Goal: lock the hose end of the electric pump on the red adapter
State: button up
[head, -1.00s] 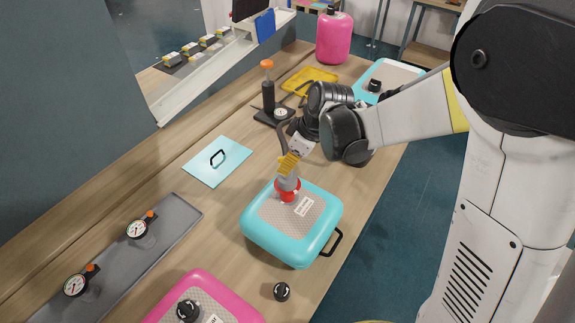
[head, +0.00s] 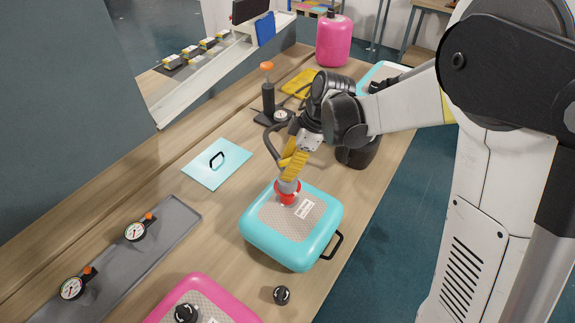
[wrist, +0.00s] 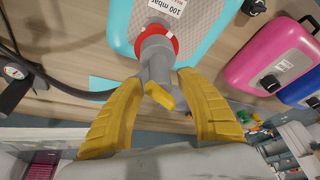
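The grey hose end (head: 289,186) stands on the red adapter (head: 287,198) on top of the turquoise inflatable (head: 322,222). In the wrist view the hose end (wrist: 156,60) meets the red adapter (wrist: 174,43), and a yellow lever (wrist: 160,97) sticks out toward me. I cannot tell whether it is locked. A dark hose (wrist: 92,95) bends off to the left. My gripper (wrist: 163,108) is open, its yellow fingers to either side of the hose end with visible gaps. In the head view my gripper (head: 292,163) is just above the hose end.
A black pump with an orange top (head: 268,92) and a gauge stands behind. A turquoise plate with a handle (head: 216,163) lies left. A grey tray (head: 115,265) holds two gauges. A pink inflatable (head: 235,307) and a black cap (head: 281,295) are in front.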

jog(key=v, duration=1.2)
jog(key=shift+s, duration=0.1)
jog(key=s+d+f+m+t+h+b, duration=0.2)
jog(key=s+d+f+m+b, duration=0.3)
jog(key=s+m, duration=0.3)
jog(key=s+d+f+m+t+h+b, duration=0.2)
jog(key=s+d+f+m+t+b, duration=0.2)
jog(key=s+m, duration=0.5)
notch_tip(320, 180, down, 2)
jog(key=d+b, duration=0.2)
jog(key=b, duration=0.1)
jog(key=shift+f+t+b, duration=0.2)
jog(key=shift+t+b, duration=0.1)
jog(key=shift+t, duration=0.1)
jog(key=shift+s, duration=0.15)
